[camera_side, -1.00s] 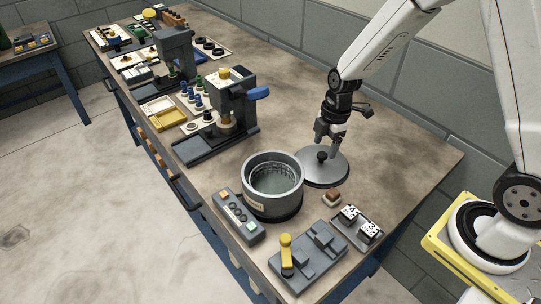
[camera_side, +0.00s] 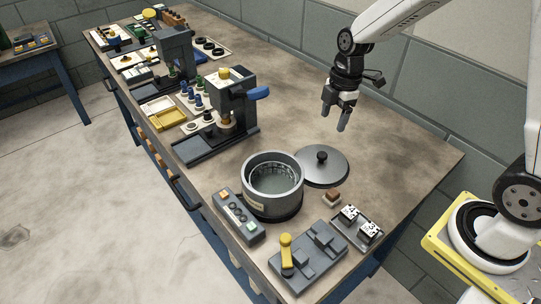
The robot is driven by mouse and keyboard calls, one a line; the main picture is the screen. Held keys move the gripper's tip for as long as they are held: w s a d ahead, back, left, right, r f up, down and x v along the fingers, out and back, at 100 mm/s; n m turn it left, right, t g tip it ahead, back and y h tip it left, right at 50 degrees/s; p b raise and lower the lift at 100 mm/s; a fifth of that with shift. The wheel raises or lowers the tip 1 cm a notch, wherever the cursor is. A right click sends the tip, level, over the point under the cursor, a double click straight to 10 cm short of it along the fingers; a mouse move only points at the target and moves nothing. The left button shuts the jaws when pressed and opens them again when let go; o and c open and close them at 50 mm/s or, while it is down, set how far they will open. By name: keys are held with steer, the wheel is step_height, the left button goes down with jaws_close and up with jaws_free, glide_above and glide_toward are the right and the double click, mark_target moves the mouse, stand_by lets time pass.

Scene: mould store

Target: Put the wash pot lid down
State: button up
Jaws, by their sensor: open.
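The wash pot lid (camera_side: 335,173), a grey disc with a black knob (camera_side: 322,157), lies flat on the workbench, knob up, just right of and behind the wash pot. The wash pot (camera_side: 272,193) is a grey round vessel, uncovered, with liquid and a ring-shaped basket showing inside. My gripper (camera_side: 334,123) is open and empty. It hangs in the air above and behind the lid, clear of the knob, fingers pointing down.
A control box (camera_side: 238,216) stands left of the pot. A grey fixture with a yellow lever (camera_side: 286,253), a small brown-topped block (camera_side: 332,197) and number wheels (camera_side: 359,222) are in front. A press (camera_side: 228,110) stands to the left. The bench's back right is clear.

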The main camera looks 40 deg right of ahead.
stand_by(0.4)
steer(key=s+a+f+m+t+h, duration=0.1)
steer(key=s+m+t, duration=0.1)
steer(key=s+m, duration=0.8)
steer(key=m, duration=0.5)
steer(key=shift+a+f+m, duration=0.15)
steer(key=shift+a+m, duration=0.05)
steer(key=shift+m, duration=0.2)
